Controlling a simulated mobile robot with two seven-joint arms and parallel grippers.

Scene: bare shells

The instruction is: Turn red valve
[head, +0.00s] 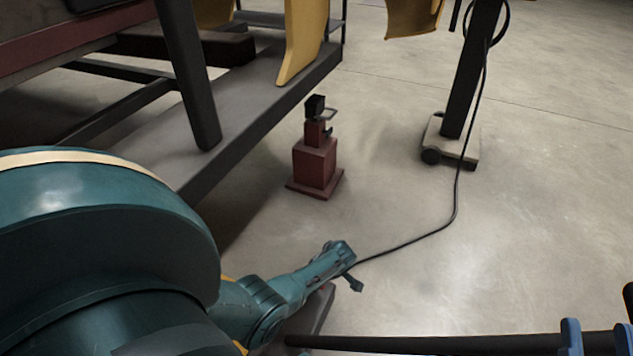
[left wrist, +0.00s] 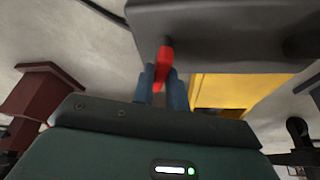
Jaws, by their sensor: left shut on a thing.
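The red valve (left wrist: 164,62) is a small red lever on the underside or face of a dark grey body (left wrist: 210,32) in the left wrist view. My left gripper (left wrist: 162,84) has its two blue fingers closed around the lever, one on each side. The valve and my left gripper are not seen in the head view. My right gripper (head: 596,338) shows at the bottom right of the head view, two blue fingers standing apart with nothing seen held between them. Its lower part is cut off by the frame edge.
A large teal arm-like machine (head: 90,205) fills the lower left. A maroon pedestal (head: 315,165) stands beside a grey metal frame (head: 265,95). A black cable (head: 455,205) runs to a wheeled post (head: 470,75). A yellow panel (left wrist: 232,90) is near the valve. Floor on the right is clear.

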